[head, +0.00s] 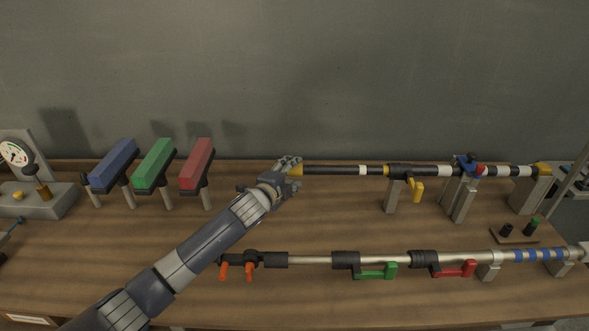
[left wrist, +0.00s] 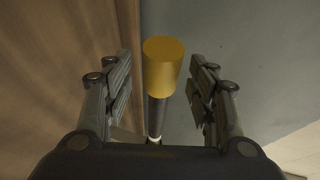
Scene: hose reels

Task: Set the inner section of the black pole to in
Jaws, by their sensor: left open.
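The black pole (head: 330,170) lies level along the back of the bench on grey stands. It has white bands, a yellow lever (head: 416,190) and a blue clamp (head: 467,165). Its left end carries a yellow tip (head: 296,170). My left gripper (head: 291,165) is at this tip. In the left wrist view the yellow tip (left wrist: 162,66) stands between the two open fingers of my left gripper (left wrist: 160,95), with a gap on each side. The thin black inner section (left wrist: 156,115) runs on behind the tip. My right gripper is not in view.
A silver pole (head: 310,260) with orange, green and red handles lies in front. Blue (head: 113,162), green (head: 155,163) and red (head: 197,164) blocks on stands are at the left, beside a gauge (head: 15,155). The bench (head: 140,250) is bare at front left.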

